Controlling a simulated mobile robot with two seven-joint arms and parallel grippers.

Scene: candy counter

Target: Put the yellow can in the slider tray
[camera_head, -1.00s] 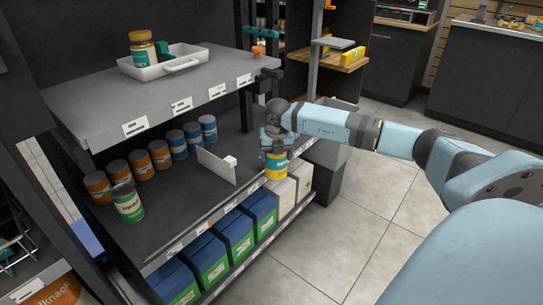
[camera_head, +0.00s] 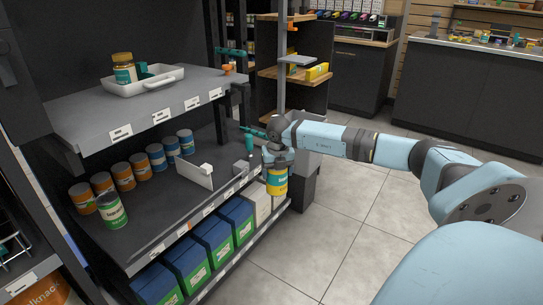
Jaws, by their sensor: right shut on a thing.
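The yellow can (camera_head: 277,182) with a blue label band is in my right gripper (camera_head: 276,163), which is shut on its top. The can hangs upright at the front edge of the middle shelf, above the floor side. A white tray (camera_head: 150,84) with a handle stands on the upper shelf and holds a yellow-lidded jar and a teal item. A white upright divider with a small block (camera_head: 194,174) stands on the middle shelf; I cannot tell which of these is the slider tray. My left gripper is not in view.
Several orange and blue cans (camera_head: 141,166) stand in a row at the back of the middle shelf (camera_head: 165,209), with a green can (camera_head: 112,211) in front. Blue-green boxes (camera_head: 212,240) fill the shelf below. The floor to the right is clear.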

